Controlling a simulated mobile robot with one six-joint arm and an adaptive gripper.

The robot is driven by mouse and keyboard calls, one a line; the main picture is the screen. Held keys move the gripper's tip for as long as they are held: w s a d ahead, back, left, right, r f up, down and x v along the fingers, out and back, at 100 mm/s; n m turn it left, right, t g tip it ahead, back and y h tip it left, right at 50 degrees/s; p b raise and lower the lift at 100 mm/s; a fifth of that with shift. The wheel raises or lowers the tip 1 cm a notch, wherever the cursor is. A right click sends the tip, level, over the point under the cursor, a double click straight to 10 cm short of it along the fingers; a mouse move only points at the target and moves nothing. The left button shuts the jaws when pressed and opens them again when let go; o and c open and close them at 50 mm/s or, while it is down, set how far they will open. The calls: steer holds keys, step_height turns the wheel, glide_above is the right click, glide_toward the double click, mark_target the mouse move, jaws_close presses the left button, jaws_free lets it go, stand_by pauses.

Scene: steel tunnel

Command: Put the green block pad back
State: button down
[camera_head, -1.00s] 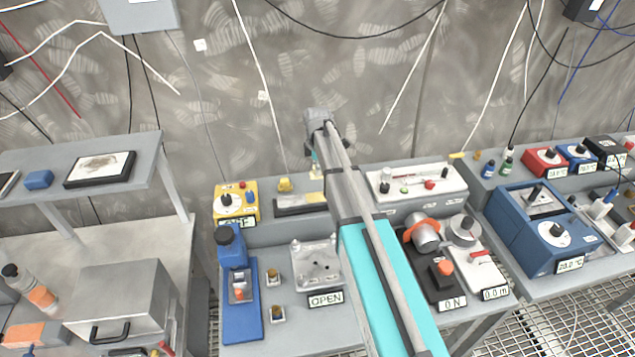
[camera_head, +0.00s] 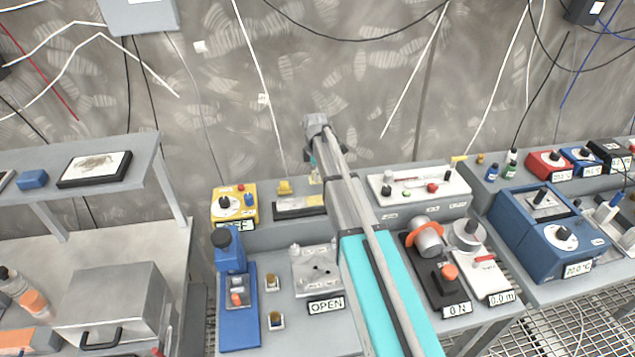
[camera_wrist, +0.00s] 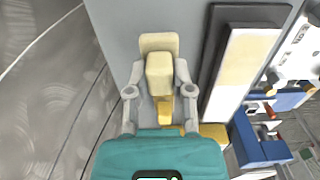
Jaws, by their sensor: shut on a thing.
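My gripper (camera_wrist: 160,95) is in the wrist view with its two grey fingers closed on a cream block (camera_wrist: 160,73). The block looks cream to yellow, and I see no clearly green pad in the jaws. A second cream piece (camera_wrist: 158,42) shows just beyond it; I cannot tell whether they are joined. A yellow part (camera_wrist: 165,112) lies behind the block. In the head view my gripper (camera_head: 314,176) hangs small and partly hidden behind my arm, above the back shelf of the middle bench, near a black-framed plate (camera_head: 301,207).
The black-framed plate also shows in the wrist view (camera_wrist: 243,72), right of the gripper. A yellow box with a knob (camera_head: 234,204) and a small yellow piece (camera_head: 285,187) stand left. A white instrument (camera_head: 418,188) stands right. The grey wall is close behind.

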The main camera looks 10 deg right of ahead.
steer(key=shift+f+b, duration=1.05)
steer(key=shift+f, duration=0.3)
steer(key=shift+f, duration=0.15)
steer(key=c, duration=0.5)
jaws_free()
steer(key=shift+r, duration=0.2)
step_height(320, 180, up, 12)
steer(key=p, duration=1.2)
steer(key=shift+s, duration=0.15)
